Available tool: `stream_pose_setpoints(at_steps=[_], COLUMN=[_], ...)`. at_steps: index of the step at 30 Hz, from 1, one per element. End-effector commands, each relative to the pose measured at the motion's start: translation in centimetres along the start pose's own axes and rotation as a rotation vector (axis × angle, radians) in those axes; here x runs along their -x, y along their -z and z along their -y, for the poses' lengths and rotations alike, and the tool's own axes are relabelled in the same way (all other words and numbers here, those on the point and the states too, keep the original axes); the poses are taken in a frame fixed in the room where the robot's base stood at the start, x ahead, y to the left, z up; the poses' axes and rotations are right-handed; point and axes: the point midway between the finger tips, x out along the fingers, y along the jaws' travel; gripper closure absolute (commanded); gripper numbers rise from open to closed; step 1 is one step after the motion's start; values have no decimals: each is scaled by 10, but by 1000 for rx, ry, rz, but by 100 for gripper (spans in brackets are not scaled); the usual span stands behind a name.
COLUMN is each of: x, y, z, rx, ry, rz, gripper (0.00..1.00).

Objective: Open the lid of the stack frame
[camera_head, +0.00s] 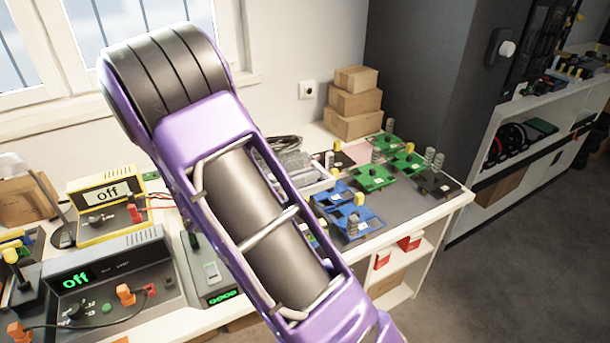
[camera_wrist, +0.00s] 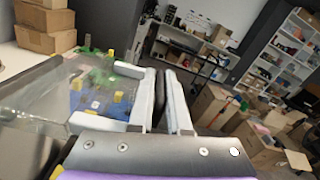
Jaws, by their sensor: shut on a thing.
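In the wrist view, my gripper (camera_wrist: 162,92) shows at the centre, its pale fingers close together with dark pads between them. It is shut on what looks like the edge of a clear panel (camera_wrist: 35,95), which I take for the lid of the stack frame. Green and blue circuit boards show through and beyond this panel. The gripped edge is mostly hidden by the fingers, and I cannot tell how far the lid is tilted. In the head view, my purple arm covers the middle, and neither my gripper nor the lid can be made out.
The workbench (camera_head: 450,206) holds green boards (camera_head: 373,178), blue boards (camera_head: 356,220) and stacked cartons (camera_head: 354,103). A yellow meter (camera_head: 105,207) and a grey power unit (camera_head: 112,279), both reading "off", stand at the left. A dark cabinet (camera_head: 425,80) rises behind the bench. Floor at the right is clear.

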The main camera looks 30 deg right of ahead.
Motion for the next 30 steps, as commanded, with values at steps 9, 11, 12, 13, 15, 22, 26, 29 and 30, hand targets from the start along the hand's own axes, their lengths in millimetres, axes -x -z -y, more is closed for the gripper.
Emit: stream_pose_setpoints(at_steps=[9,11,12,13,15,22,26,29,30], x=[0,0,0,0,0,0,0,0,0], y=[-43,-50,-55,-59,-68,-96,-110,-119,-123], z=[-4,-7,-10,-12,-16,-35,-49,-60,-64], rx=[245,300,338,365,431,649,772,868,905], ry=[2,2,2,2,2,2,2,2,1], rz=[-1,-1,-1,-1,-1,-2,-1,-1,-1], gripper=[100,100,100,100,100,100,100,100,100])
